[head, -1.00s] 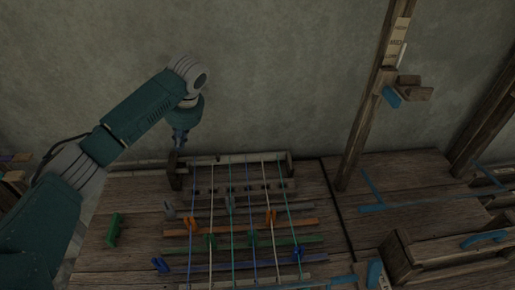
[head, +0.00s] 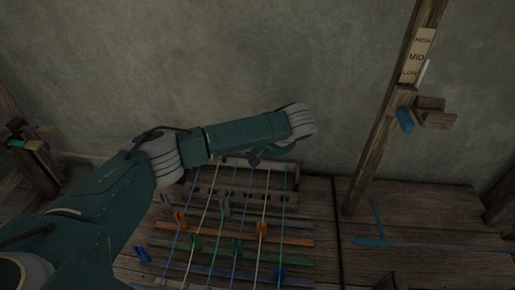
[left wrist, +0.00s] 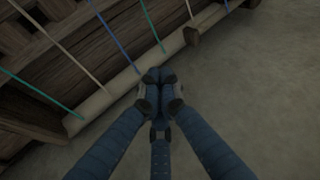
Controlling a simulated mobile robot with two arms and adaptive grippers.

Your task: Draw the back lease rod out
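Several crossing rods lie under the loom's coloured warp threads in the head view: a grey rod (head: 270,220), an orange rod (head: 215,239), a green rod (head: 285,258) and a blue rod (head: 225,272). I cannot tell which one is the back lease rod. A pale round beam (head: 232,162) spans the far end; it also shows in the left wrist view (left wrist: 97,107). My left gripper (left wrist: 160,74) has its blue fingertips together, beside this beam near a blue thread; nothing shows between them. In the head view it is mostly hidden by my arm. My right gripper is out of view.
A wooden post (head: 385,120) with a HIGH, MID, LOW plate (head: 416,56) stands to the right, with a block (head: 435,115) on its side. Coloured clips, such as an orange one (head: 262,230), sit on the rods. The wall is close behind the loom.

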